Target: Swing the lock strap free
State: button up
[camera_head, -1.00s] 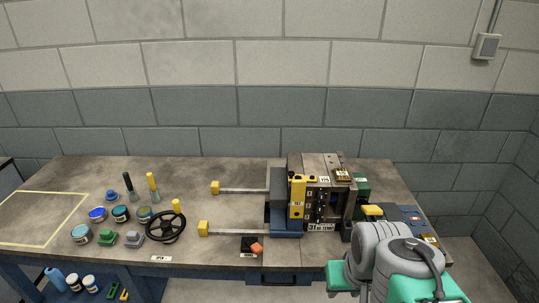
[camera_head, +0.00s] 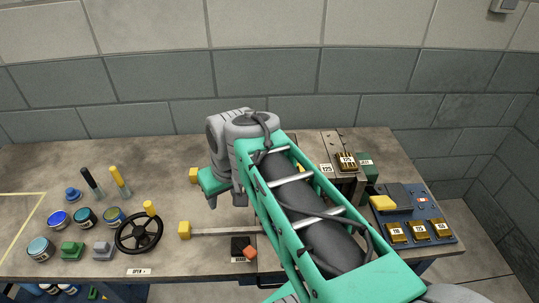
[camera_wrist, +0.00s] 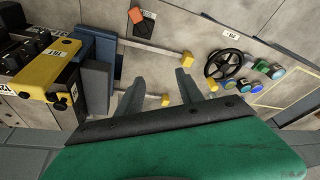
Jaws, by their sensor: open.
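The lock strap is the yellow bar (camera_wrist: 42,72) with a white label, lying across the dark mould block at the left of the wrist view. In the head view my arm hides it. My gripper (camera_head: 224,198) is open and empty, above the bench over the guide rods, to the left of the mould. In the wrist view its two fingers (camera_wrist: 160,92) are spread apart, to the right of the strap and clear of it. The mould (camera_head: 331,150) shows only in part behind my arm.
Two rods with yellow end blocks (camera_head: 184,230) reach left from the mould. A black handwheel (camera_head: 138,234), paint tins (camera_head: 58,219) and upright tools stand at the left. A blue tray (camera_head: 436,207) with labelled brass blocks lies at the right.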

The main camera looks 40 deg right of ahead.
jog(key=s+d+r+m+h+b, duration=0.1)
jog(key=d+r, duration=0.2)
jog(key=d, duration=0.7)
jog(key=s+d+r+m, duration=0.1)
jog(key=d+r, duration=0.1)
jog(key=d, duration=0.9)
jog(key=shift+t, duration=0.4)
jog(key=x, duration=0.7)
jog(key=shift+w+a+f, duration=0.1)
jog(key=shift+w+a, duration=0.05)
grip_shut()
